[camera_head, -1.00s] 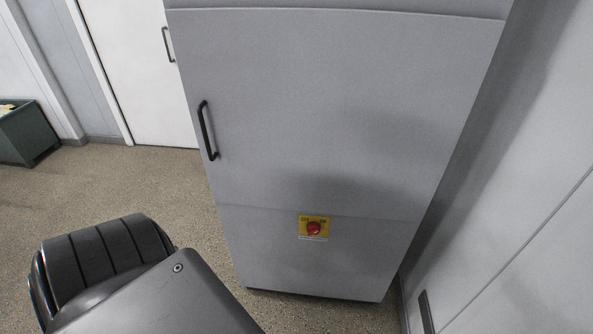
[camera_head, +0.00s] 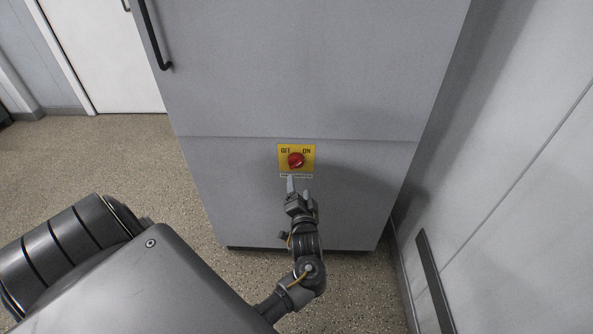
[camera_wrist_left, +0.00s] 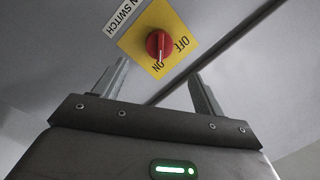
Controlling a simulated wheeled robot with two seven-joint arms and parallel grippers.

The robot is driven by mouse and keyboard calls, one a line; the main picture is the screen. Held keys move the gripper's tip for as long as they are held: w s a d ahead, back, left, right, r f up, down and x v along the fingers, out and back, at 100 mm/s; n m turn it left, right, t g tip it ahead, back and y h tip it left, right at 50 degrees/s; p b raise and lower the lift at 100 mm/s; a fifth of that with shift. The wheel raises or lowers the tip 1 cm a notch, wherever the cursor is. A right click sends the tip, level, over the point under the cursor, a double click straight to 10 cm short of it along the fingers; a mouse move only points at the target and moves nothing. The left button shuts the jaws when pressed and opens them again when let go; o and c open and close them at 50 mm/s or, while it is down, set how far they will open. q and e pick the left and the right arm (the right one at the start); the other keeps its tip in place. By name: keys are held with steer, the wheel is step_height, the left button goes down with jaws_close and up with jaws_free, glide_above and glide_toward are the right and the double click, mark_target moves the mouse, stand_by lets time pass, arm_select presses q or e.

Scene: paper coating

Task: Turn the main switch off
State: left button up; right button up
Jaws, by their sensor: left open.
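The main switch is a red rotary knob (camera_head: 296,160) on a yellow plate (camera_head: 283,168) marked OFF at left and ON at right. It sits low on the grey cabinet front. In the left wrist view the knob (camera_wrist_left: 157,44) has a pale mark pointing towards ON. My left gripper (camera_head: 299,189) is just below the plate in the head view, its fingers pointing up at it. In the left wrist view its two fingers (camera_wrist_left: 159,70) are spread and empty, with the knob beyond and between them, apparently not touched. My right gripper is not in view.
The grey cabinet (camera_head: 300,80) has a black door handle (camera_head: 153,38) at upper left. A grey wall (camera_head: 500,190) stands close on the right. A white door (camera_head: 105,55) is at the back left. The speckled floor (camera_head: 110,160) to the left is clear.

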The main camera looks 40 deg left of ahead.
mark_target(296, 166)
arm_select(q)
steer(key=x, duration=0.9)
steer(key=shift+w+a+b, duration=0.1)
steer(key=shift+w+b, duration=0.15)
steer(key=shift+b, duration=0.05)
steer(key=shift+w+a, duration=0.45)
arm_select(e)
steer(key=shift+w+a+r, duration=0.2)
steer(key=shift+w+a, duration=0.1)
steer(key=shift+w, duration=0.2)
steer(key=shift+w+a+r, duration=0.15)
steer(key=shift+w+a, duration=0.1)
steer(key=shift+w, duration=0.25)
arm_select(q)
steer(key=shift+c, duration=0.4)
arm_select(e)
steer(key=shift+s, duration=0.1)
arm_select(q)
steer(key=shift+c, duration=1.4)
steer(key=c, duration=0.6)
